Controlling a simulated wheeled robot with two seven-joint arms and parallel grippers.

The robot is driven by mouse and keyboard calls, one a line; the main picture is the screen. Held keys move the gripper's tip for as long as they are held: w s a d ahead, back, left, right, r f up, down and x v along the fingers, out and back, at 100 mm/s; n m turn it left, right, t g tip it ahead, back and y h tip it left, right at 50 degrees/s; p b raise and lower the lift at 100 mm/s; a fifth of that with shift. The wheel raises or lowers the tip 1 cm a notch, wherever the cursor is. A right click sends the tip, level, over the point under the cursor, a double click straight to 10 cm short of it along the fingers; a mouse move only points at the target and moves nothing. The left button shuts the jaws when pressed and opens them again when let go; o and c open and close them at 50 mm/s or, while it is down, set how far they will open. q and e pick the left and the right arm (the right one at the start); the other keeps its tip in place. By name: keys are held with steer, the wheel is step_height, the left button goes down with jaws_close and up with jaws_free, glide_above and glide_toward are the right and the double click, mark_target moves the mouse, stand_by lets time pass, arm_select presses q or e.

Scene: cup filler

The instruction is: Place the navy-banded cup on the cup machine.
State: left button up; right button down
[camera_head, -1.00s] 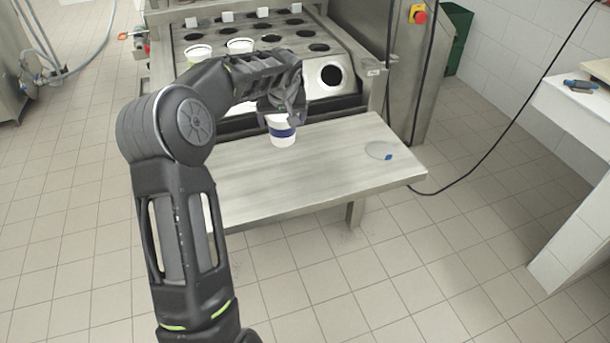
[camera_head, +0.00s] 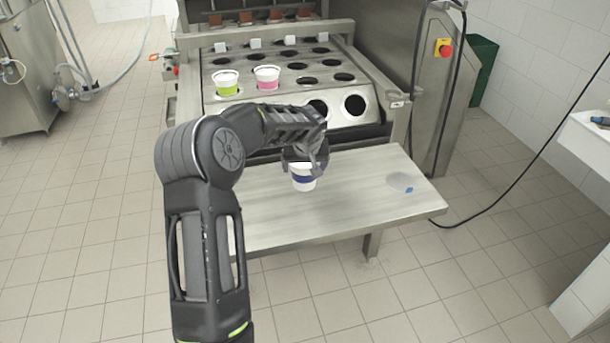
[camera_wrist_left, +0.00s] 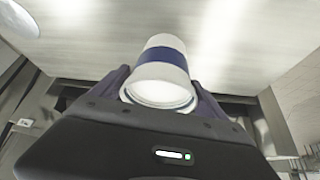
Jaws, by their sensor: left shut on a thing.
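The navy-banded cup (camera_head: 303,182) is white with a dark blue band. My left gripper (camera_head: 304,162) is shut on it, over the metal table; I cannot tell if the cup touches the table. In the left wrist view the cup (camera_wrist_left: 166,58) sits between the two fingers of the gripper (camera_wrist_left: 160,92), its open rim toward the camera. The cup machine (camera_head: 280,60) stands behind the table with a plate of dark round holes. A green-banded cup (camera_head: 227,84) and a pink-banded cup (camera_head: 267,79) sit in its holes. My right gripper is not in view.
The metal table (camera_head: 370,195) is mostly bare. A red emergency button (camera_head: 444,48) and hanging black cable are at the machine's right side.

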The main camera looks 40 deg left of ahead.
arm_select(q)
step_height(320, 180, down, 4)
steer(key=shift+r, duration=0.15)
stand_by(0.3)
steer(key=o, duration=1.6)
